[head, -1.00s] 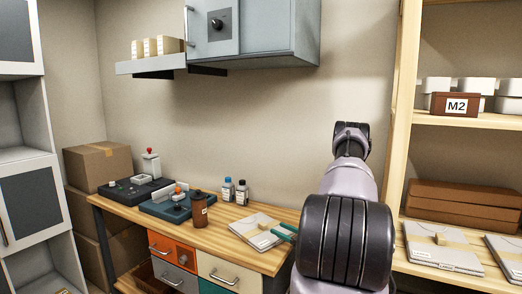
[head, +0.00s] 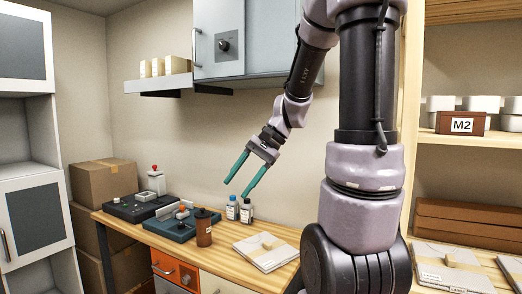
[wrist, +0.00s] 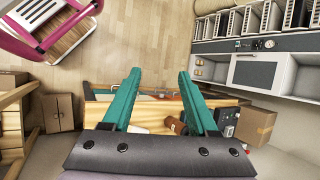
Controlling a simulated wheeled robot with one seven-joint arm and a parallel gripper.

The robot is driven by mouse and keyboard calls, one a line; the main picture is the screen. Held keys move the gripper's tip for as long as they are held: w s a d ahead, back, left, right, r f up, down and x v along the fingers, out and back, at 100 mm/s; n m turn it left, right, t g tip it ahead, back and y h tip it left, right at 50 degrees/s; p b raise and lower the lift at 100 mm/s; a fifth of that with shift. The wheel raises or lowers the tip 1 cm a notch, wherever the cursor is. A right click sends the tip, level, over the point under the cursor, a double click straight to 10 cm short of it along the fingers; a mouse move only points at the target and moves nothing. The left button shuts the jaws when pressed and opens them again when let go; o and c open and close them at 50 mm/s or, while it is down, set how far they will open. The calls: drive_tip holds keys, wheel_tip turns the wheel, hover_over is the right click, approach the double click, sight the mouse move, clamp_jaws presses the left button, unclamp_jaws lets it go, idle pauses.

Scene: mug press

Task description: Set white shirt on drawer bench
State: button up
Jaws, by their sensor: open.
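A folded white shirt with a tan band (head: 266,250) lies flat on the right part of the wooden drawer bench (head: 228,262). My gripper (head: 240,186) has teal fingers, spread apart and empty. It hangs in the air above the bench, up and left of the shirt, in the head view. In the wrist view my gripper (wrist: 158,84) points toward the bench (wrist: 150,118), which shows between and below the fingers. The shirt cannot be made out clearly there.
A brown cup (head: 204,228), two small bottles (head: 239,209) and a teal press (head: 175,225) stand on the bench left of the shirt. More folded shirts (head: 452,266) lie on the right shelf. A wall cabinet (head: 245,40) hangs above.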

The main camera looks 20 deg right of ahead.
drive_tip(key=s+d+r+n+t+h, duration=0.2)
drive_tip(key=s+r+n+t+h, duration=0.2)
drive_tip(key=s+r, duration=0.4)
drive_tip(key=shift+s+r+t+h, duration=0.3)
drive_tip(key=shift+r+t+h, duration=0.4)
drive_tip(key=shift+t, duration=0.3)
